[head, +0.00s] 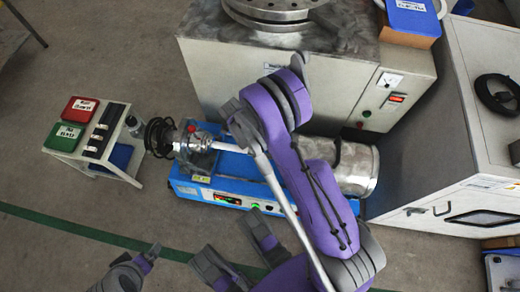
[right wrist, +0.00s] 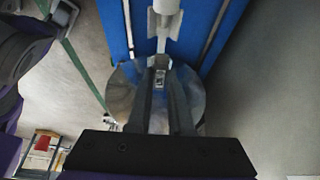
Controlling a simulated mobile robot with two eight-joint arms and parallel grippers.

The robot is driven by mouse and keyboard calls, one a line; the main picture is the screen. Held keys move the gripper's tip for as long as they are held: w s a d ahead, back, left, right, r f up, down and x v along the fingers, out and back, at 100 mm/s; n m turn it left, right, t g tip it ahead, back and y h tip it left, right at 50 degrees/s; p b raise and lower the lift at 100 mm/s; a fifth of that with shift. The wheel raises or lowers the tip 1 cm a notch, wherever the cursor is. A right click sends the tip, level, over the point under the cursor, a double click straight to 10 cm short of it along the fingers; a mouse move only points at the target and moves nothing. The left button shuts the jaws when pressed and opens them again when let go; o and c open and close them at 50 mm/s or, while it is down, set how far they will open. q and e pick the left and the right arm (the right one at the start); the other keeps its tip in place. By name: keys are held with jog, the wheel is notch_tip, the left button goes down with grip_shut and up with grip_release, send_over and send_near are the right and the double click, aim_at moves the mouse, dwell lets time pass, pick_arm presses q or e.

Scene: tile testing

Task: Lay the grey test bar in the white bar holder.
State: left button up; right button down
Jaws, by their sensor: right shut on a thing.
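In the right wrist view my right gripper (right wrist: 160,78) is shut, its long dark fingers reaching over a round metal part of the blue machine. The grey test bar (right wrist: 160,70) shows only as a small light patch between the fingertips; the fingers hide most of it. A white forked piece on a white stem, apparently the white bar holder (right wrist: 164,28), lies just beyond the fingertips; I cannot tell whether the bar touches it. In the head view the forearm partly covers this spot. My left gripper (head: 125,272) is low at the left, away from the machine; its jaws are unclear.
The blue machine (head: 185,182) stands on the floor with a metal cylinder (head: 355,168) at its right. A small white stand (head: 128,158) with red and green boxes is at the left. Large cabinets (head: 225,75) close off the back and right.

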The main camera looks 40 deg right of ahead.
aim_at(260, 154)
jog(key=shift+f+b, duration=0.55)
jog(key=shift+f, duration=1.5)
jog(key=shift+f, duration=0.3)
jog(key=c, duration=0.8)
grip_release()
jog(key=shift+c, duration=0.2)
jog(key=shift+r, duration=0.15)
